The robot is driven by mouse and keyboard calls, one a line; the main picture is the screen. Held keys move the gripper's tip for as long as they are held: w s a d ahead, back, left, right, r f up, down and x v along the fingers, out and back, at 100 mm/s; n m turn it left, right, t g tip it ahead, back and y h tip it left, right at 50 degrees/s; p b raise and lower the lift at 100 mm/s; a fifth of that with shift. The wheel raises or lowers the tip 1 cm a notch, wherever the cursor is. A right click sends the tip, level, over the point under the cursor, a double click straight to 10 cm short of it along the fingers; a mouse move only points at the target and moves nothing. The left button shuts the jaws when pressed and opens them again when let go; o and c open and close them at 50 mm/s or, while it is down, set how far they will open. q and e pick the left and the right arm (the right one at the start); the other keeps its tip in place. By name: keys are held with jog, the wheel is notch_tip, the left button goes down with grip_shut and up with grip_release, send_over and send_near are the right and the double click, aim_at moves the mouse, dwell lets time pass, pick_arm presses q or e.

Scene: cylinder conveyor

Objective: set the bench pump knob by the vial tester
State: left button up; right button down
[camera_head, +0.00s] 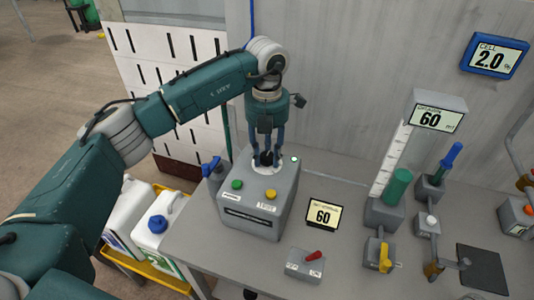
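The bench pump appears to be the grey box (262,222) on the bench, with a green button, a yellow button and a dark slot on its front. A black knob (267,158) sits on a white dial on its top. My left gripper (267,163) points down over the dial, its fingers on either side of the knob. Whether they touch it cannot be told. A small display (323,214) beside the box reads 60. The vial tester may be the grey stand (390,165) with a white scale and green cylinder; its top display (436,118) also reads 60. My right gripper is out of view.
A small box with a red lever (306,263) stands at the bench front. A yellow-handled valve (383,256) and a blue-handled fixture (447,162) are at right. A wall display (494,56) reads 2.0. White jugs (158,232) stand in a yellow tray at left.

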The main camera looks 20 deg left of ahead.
aim_at(266, 156)
pick_arm(q)
jog(key=m+b, duration=0.3)
jog(key=shift+f, duration=0.25)
jog(key=shift+r+m+b, duration=0.25)
jog(key=shift+m+b, duration=0.35)
jog(key=shift+m, duration=0.6)
jog(key=o, duration=1.1)
jog(key=shift+o, duration=0.3)
jog(key=shift+a, duration=0.1)
jog(key=shift+r, duration=0.1)
notch_tip(266, 156, up, 12)
